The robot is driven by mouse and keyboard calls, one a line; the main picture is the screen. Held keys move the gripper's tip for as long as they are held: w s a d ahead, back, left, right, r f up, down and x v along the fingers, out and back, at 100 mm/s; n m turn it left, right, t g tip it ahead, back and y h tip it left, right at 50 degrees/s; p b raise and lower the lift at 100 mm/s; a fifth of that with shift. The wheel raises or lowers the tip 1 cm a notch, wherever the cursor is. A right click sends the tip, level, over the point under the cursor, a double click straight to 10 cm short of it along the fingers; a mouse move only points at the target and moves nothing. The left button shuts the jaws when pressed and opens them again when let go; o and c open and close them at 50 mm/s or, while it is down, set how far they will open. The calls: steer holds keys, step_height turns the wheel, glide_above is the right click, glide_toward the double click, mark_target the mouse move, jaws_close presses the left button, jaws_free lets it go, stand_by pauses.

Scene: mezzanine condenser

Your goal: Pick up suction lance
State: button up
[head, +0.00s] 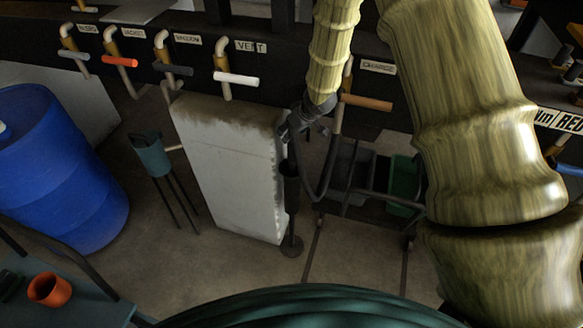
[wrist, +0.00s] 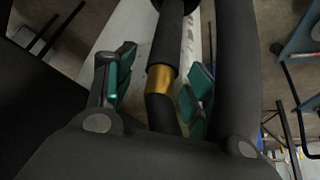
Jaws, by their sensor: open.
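The suction lance (wrist: 166,45) is a dark tube with a brass collar (wrist: 160,79), seen in the wrist view. It runs down the middle of that view, between the two teal-padded fingers of my gripper (wrist: 155,85). The fingers are open, one on each side of the tube, with a gap visible on the left. In the head view my gripper (head: 305,122) is beside the top right corner of a pale slab. A dark upright tube and holder (head: 290,190) stand just below it, and I cannot tell lance from holder there.
A pale grey slab (head: 230,165) stands left of my gripper. Valve handles, including a white one (head: 236,78) and an orange-brown one (head: 367,102), stick out above. A black hose (head: 327,175) loops on the right. A green bin (head: 402,185) and blue barrel (head: 60,165) stand on the floor.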

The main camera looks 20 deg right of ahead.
steer(key=shift+w+a+f, duration=0.1)
steer(key=shift+w+f, duration=0.1)
steer(key=shift+f, duration=0.15)
steer(key=shift+c, duration=0.2)
jaws_close()
steer(key=shift+r, duration=0.15)
